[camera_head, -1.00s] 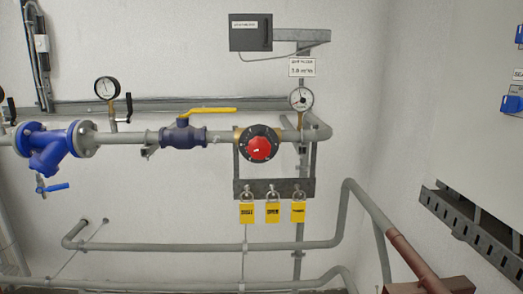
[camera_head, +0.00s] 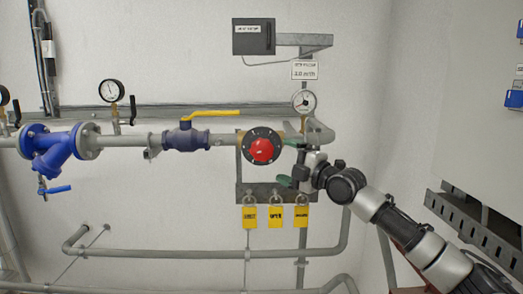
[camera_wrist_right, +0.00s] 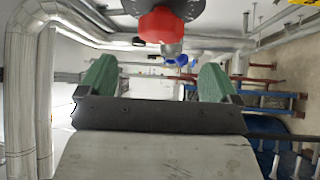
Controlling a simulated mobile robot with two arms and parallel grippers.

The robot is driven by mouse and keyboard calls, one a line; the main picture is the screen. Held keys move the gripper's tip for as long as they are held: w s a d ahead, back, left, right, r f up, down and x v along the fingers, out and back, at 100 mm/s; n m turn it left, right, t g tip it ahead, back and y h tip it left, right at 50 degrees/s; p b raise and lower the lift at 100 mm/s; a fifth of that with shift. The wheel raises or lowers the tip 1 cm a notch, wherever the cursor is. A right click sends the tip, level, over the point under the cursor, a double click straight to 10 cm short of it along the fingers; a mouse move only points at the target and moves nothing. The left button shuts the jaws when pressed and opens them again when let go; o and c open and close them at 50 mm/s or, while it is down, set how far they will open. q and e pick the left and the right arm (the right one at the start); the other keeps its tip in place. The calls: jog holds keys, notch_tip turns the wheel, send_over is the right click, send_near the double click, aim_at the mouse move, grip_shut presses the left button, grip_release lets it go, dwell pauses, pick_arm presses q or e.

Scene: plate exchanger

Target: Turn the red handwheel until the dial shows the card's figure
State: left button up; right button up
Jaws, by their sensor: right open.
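The red handwheel (camera_head: 262,150) sits on a dark round flange on the grey pipe in the head view. It also shows in the right wrist view (camera_wrist_right: 161,25), at the top. The dial (camera_head: 303,102), a round white gauge, stands above the pipe to the right of the wheel. Its pointer is too small to read surely. The white card (camera_head: 305,70) hangs above the dial; its figure is blurred. My right gripper (camera_head: 289,162) is open, its green fingertips just right of the handwheel and apart from it. Nothing is between its fingers (camera_wrist_right: 156,78). My left gripper is not in view.
A blue valve with a yellow lever (camera_head: 212,113) is on the pipe left of the wheel. Yellow padlocks (camera_head: 275,214) hang from a dark bracket (camera_head: 250,190) below it. A grey box (camera_head: 253,36) is above. A grey cabinet stands at the right.

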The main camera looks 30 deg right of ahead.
aim_at(264, 151)
jog(key=p+x, duration=0.3)
jog(key=x, duration=0.5)
jog(key=shift+w+a+r, duration=0.1)
jog(key=shift+w, duration=0.3)
jog(key=shift+w+a, duration=0.1)
jog(key=shift+w, duration=0.3)
